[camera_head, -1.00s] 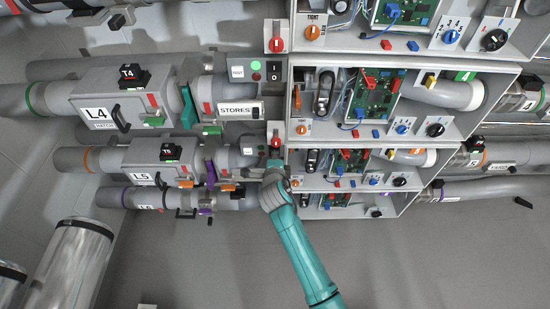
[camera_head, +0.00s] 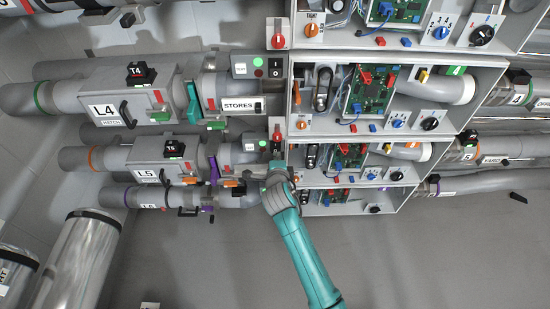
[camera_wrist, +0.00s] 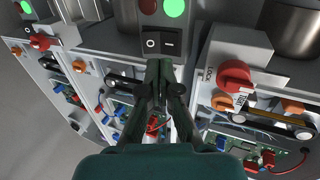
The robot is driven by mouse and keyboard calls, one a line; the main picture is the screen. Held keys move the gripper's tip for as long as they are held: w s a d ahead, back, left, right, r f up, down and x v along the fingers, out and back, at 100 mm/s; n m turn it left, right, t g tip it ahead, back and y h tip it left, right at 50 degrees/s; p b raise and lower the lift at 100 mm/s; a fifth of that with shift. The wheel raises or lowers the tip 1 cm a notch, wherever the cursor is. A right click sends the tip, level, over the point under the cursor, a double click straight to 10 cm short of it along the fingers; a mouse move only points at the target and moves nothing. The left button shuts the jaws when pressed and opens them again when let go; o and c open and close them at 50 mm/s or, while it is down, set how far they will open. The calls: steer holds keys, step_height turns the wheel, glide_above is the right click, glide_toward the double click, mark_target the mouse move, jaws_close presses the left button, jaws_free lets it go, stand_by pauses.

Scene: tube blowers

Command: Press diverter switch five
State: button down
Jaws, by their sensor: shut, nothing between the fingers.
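In the wrist view a black rocker switch (camera_wrist: 160,42) marked O and I sits on a grey panel, below a lit green lamp (camera_wrist: 174,7) and a dull red lamp (camera_wrist: 148,6). My gripper (camera_wrist: 160,70) is shut and empty, its tips just below the rocker in that picture. I cannot tell whether they touch it. In the head view my gripper (camera_head: 277,172) is at the L5 row, below that row's panel, which has a lit green lamp (camera_head: 264,146). My gripper and wrist cover part of this area. No number on the switch is readable.
A red knob (camera_wrist: 235,75) on a grey box stands right of the rocker in the wrist view. Open cabinets (camera_head: 400,128) with boards and knobs lie right of my arm. Pipes and the L5 box (camera_head: 148,175) lie left.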

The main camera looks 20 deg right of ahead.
steer(key=v, duration=0.8)
steer(key=shift+s+r, duration=0.2)
steer(key=shift+s, duration=0.05)
steer(key=shift+a, duration=0.15)
